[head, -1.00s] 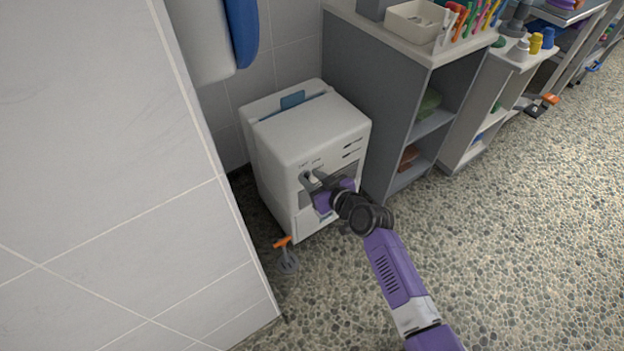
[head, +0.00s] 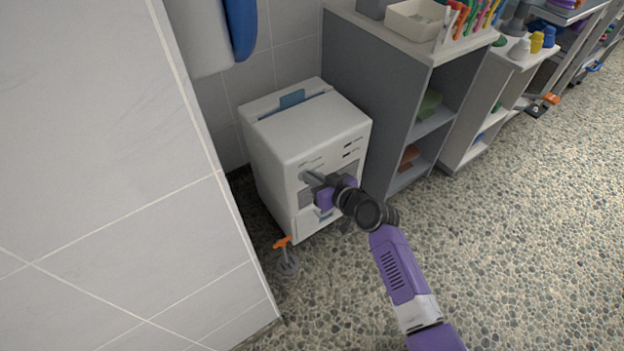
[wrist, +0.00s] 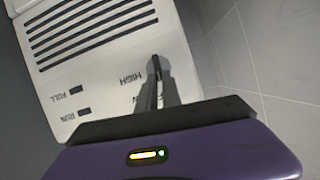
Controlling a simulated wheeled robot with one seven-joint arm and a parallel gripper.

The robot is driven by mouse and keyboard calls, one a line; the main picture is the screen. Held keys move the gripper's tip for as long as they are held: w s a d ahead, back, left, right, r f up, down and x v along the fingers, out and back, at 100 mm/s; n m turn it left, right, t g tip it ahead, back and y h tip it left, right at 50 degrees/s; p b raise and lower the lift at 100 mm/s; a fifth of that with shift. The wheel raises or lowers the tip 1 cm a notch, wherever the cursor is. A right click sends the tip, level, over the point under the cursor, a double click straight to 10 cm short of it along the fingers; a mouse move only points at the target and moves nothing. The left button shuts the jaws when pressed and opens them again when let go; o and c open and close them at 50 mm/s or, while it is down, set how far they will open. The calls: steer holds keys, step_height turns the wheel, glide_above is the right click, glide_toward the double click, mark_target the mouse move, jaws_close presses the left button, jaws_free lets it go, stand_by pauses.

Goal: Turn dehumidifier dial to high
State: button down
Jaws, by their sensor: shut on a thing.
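The white dehumidifier (head: 305,130) stands on the floor against the tiled wall, below the blue item. My gripper (head: 312,178) is at its front panel, shut on the dial, which is mostly hidden behind the fingers. In the wrist view the dehumidifier's panel (wrist: 100,90) fills the upper left, with a vent grille and the labels FULL, RUN and HIGH. The gripper's fingers (wrist: 160,95) close on the dial (wrist: 157,66) beside the word HIGH. Another label below HIGH is partly covered. I cannot tell the dial's exact setting.
A grey shelf unit (head: 370,75) stands close on the right, with a bin and colourful items on top. A tiled partition (head: 110,180) is close on the left. The pebbled floor at right is clear.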

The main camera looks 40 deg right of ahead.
steer(key=shift+d+f+m+t+y+b, duration=0.45)
steer(key=shift+m+y+b, duration=0.6)
steer(key=shift+m+b, duration=0.9)
steer(key=shift+d+f+m+t+y+b, duration=0.45)
steer(key=shift+m+y+b, duration=0.55)
steer(key=shift+m+b, duration=0.95)
steer(key=shift+d+f+m+t+y+b, duration=0.4)
steer(key=shift+m+y+b, duration=0.9)
steer(key=shift+m, duration=1.1)
steer(key=shift+a+h, duration=0.1)
steer(key=shift+h, duration=0.15)
steer(key=c, duration=1.5)
jaws_free()
steer(key=shift+s, duration=0.1)
steer(key=p+v, duration=0.1)
steer(key=v, duration=0.2)
steer(key=p+v, duration=0.1)
steer(key=v, duration=0.3)
steer(key=shift+s+f, duration=0.2)
steer(key=shift+s, duration=0.1)
